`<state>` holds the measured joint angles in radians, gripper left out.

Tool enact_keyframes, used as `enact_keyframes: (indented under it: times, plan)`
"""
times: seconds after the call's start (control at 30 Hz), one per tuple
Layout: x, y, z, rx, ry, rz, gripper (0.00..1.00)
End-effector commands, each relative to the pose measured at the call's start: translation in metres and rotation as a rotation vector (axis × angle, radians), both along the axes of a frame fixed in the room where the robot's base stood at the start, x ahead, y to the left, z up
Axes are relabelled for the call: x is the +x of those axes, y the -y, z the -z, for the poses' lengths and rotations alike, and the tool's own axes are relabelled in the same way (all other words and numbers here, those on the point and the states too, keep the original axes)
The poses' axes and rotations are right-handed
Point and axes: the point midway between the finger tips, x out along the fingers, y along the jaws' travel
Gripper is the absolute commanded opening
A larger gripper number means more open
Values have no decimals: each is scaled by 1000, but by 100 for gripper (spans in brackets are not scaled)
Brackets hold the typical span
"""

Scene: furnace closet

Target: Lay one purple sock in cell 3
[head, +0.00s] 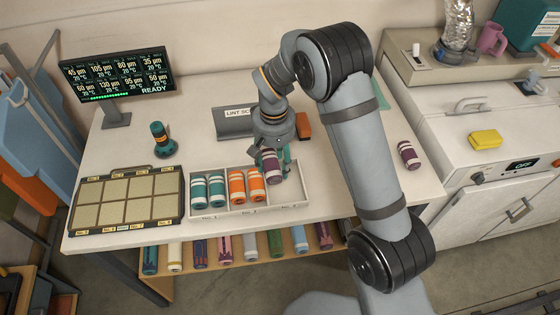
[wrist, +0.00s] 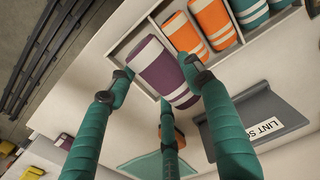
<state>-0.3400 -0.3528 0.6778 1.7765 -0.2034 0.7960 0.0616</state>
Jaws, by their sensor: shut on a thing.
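A rolled purple sock with white bands (head: 271,165) is held in my gripper (head: 277,157), at the back of the sorting tray's right part. The sock also shows in the wrist view (wrist: 160,72), between teal fingers of my gripper (wrist: 160,88). The tray (head: 250,212) has teal rolls (head: 208,190) in the left cell and orange rolls (head: 246,184) in the middle cell. The right cell (head: 289,190) shows bare floor, partly hidden by the gripper and sock. Whether the sock touches the tray is unclear. Another purple sock (head: 409,154) lies on the right of the table.
A sectioned case (head: 127,200) lies left of the tray, with a teal-and-orange object (head: 161,141) behind it. A grey lint bin (head: 234,123) stands behind the tray. My arm spans the table's right side. Several rolls sit on the lower shelf (head: 240,262).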

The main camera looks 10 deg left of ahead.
Motion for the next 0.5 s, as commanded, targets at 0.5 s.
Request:
enact_keyframes:
  times: [0.5]
  plan:
    - [8,-4,0,0,-1,55,28]
